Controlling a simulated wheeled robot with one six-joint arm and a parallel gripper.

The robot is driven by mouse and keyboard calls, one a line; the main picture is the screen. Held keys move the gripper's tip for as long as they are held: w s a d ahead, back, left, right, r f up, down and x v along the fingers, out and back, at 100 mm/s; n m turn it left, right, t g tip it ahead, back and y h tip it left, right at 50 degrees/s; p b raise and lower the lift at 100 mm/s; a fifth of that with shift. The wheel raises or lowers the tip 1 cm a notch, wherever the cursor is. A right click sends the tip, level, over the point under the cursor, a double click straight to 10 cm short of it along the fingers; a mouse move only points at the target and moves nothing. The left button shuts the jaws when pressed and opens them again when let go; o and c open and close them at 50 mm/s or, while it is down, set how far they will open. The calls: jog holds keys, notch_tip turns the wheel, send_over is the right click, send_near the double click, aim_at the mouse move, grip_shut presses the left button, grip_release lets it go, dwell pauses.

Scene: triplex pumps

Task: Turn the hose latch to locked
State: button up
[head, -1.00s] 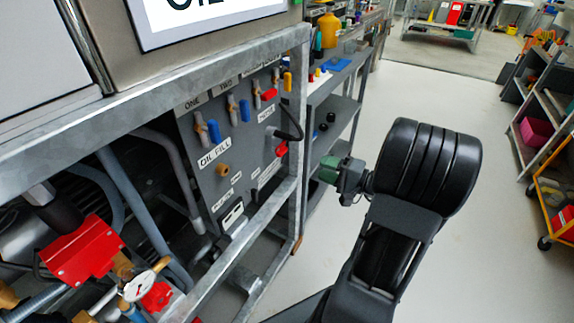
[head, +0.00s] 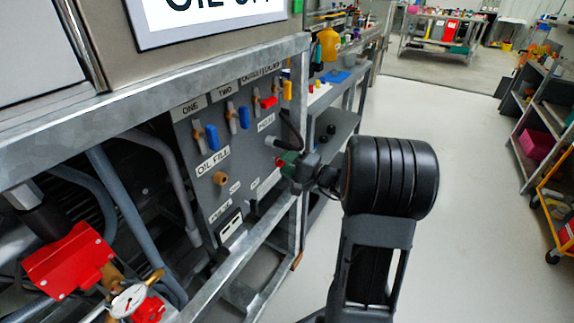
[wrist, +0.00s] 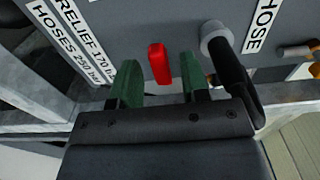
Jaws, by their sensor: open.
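The hose latch (wrist: 158,63) is a small red handle on the grey panel. In the wrist view it stands nearly upright, leaning slightly, between the two green fingers of my gripper (wrist: 160,72). Gaps show on both sides, so the fingers are apart from it. My gripper is open. In the head view my gripper (head: 285,158) is at the right part of the panel and hides most of the latch. A black hose (wrist: 232,70) on a grey fitting is just right of the right finger, by the HOSE label (wrist: 264,25).
The grey panel (head: 208,185) carries several blue, red and yellow valve handles and an OIL FILL port (head: 220,179). A galvanized frame post (head: 297,100) stands close to my gripper. Relief and hose pressure labels (wrist: 75,30) lie left of the latch. Open floor is to the right.

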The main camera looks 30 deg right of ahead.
jog(key=shift+a, duration=0.1)
grip_shut()
dwell(0.4)
jog(key=shift+m, duration=0.4)
jog(key=shift+m+p, duration=6.35)
jog(key=shift+m, duration=2.45)
